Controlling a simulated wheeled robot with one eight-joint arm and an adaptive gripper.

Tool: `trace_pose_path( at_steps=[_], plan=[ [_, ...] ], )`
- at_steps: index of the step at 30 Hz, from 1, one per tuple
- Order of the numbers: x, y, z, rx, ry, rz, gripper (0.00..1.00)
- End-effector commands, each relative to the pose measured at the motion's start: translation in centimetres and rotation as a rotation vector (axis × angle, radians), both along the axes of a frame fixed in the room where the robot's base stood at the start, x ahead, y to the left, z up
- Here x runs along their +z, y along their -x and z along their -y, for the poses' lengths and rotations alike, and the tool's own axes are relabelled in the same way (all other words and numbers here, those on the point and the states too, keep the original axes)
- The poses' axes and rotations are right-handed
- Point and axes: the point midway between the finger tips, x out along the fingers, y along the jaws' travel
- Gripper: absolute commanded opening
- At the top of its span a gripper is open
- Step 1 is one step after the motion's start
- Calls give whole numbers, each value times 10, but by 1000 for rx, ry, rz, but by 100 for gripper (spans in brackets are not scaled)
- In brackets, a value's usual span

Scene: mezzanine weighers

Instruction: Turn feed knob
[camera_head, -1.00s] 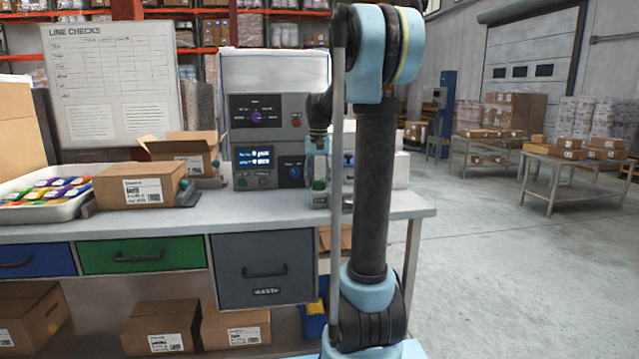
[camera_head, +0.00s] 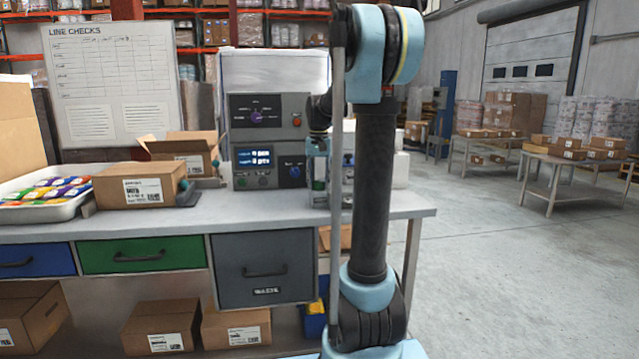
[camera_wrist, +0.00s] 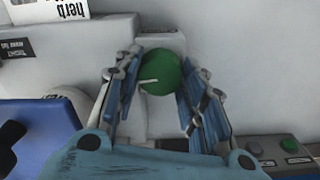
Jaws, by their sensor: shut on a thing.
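My gripper (camera_wrist: 160,84) is shut on a green round knob (camera_wrist: 161,74) with a short white pointer line, as the wrist view shows. The knob sits on a pale housing. The blue fingers are on either side of it. In the head view my gripper (camera_head: 318,178) is low beside the right side of the grey control panel (camera_head: 268,108), and the green knob is largely hidden there. The panel carries a purple knob (camera_head: 256,117) and a blue knob (camera_head: 295,172). No label naming the feed knob is readable.
The grey bench (camera_head: 230,212) holds an open carton (camera_head: 190,150), a closed carton (camera_head: 140,187) and a white tray (camera_head: 75,208) of colourful packets. In the wrist view a small box with green and red buttons (camera_wrist: 289,145) is at lower right.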

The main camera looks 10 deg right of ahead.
Motion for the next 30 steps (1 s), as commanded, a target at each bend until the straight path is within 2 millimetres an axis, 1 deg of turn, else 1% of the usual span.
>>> trace_pose_path(
  at_steps=[6, 7, 8, 9, 20, 23, 25, 30],
  plan=[
    [0, 0, 0, 3, -1, 1, 14],
    [0, 0, 0, 2, -1, 1, 40],
    [0, 0, 0, 2, -1, 1, 47],
    [0, 0, 0, 2, -1, 0, 48],
    [3, 0, 0, 2, -1, 0, 48],
    [10, 0, 0, 2, 0, 0, 48],
    [19, -1, 0, 2, 0, 0, 48],
    [50, -1, 0, 2, 0, 0, 48]
  ],
)
